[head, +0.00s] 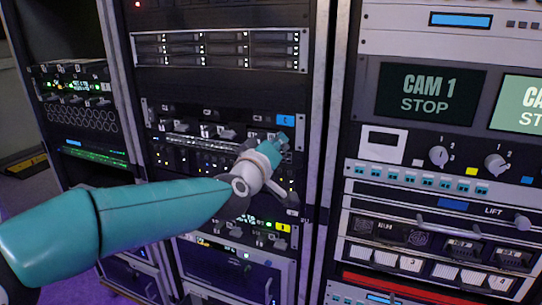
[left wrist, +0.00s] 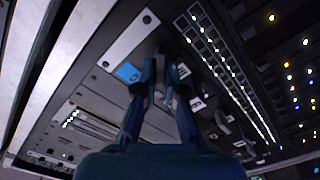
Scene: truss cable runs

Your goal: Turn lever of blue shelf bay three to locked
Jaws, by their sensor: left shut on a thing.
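The blue shelf is the dark rack unit with a blue label (head: 286,120) at its right end in the head view. The label also shows in the left wrist view (left wrist: 128,72). A row of small bay levers (head: 205,131) runs along the shelf to the left. My left gripper (head: 279,141) is at the shelf's right end, just below the label. In the left wrist view its two fingers (left wrist: 164,80) are closed around a dark lever (left wrist: 169,76) near the label. The bay number and the lever's exact angle cannot be read. My right gripper is not in view.
A shelf with a yellow label (head: 282,228) sits below, partly behind my left arm. A silver-framed drive unit (head: 220,50) is above. The right rack has CAM 1 screens (head: 428,93) and knobs (head: 438,156). A rack upright (head: 322,110) stands right of the gripper.

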